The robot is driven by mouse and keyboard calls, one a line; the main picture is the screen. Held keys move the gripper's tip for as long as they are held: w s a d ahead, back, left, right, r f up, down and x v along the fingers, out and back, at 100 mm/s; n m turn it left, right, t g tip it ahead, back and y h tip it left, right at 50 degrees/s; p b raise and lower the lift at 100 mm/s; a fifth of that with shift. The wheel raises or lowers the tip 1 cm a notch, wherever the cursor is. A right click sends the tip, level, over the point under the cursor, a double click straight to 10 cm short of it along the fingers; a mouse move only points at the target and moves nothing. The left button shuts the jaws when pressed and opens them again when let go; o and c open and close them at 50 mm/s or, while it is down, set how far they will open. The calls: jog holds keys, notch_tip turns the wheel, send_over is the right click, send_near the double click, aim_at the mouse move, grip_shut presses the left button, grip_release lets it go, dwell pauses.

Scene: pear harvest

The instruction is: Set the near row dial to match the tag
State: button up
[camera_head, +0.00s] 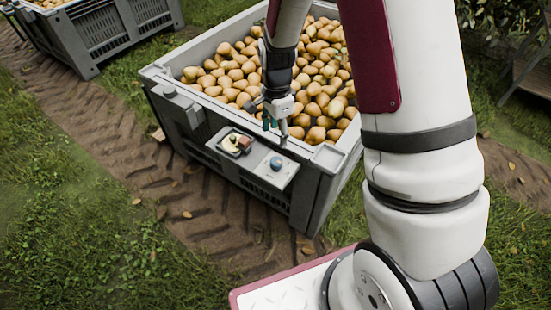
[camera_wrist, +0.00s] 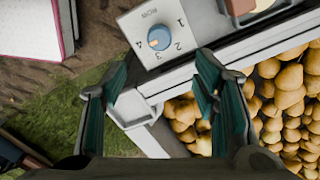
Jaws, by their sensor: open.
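The blue row dial (camera_wrist: 159,38) sits on a light grey plate (camera_wrist: 133,22) marked ROW, with numbers 1 to 4 around it. A small orange mark shows at the dial's lower left, toward the 4 side; its exact setting is hard to tell. In the head view the dial (camera_head: 276,163) is on a panel on the near side of the pear bin (camera_head: 318,190). My gripper (camera_head: 274,124) is above the bin rim, near the panel. In the wrist view my gripper (camera_wrist: 160,88) is open and empty, its teal fingers apart and below the dial in the picture. I cannot make out a readable tag.
A dark dish (camera_head: 232,143) with small items sits left of the dial. Pears (camera_head: 225,78) fill the bin behind my gripper. Another grey bin (camera_head: 105,32) stands at upper left. Rutted soil and grass lie in front, mostly clear.

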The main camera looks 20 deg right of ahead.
aim_at(277, 160)
notch_tip(277, 160, down, 13)
jog(key=shift+r+b, duration=0.1)
jog(key=shift+b, duration=1.05)
jog(key=shift+c, duration=0.3)
jog(key=c, duration=1.1)
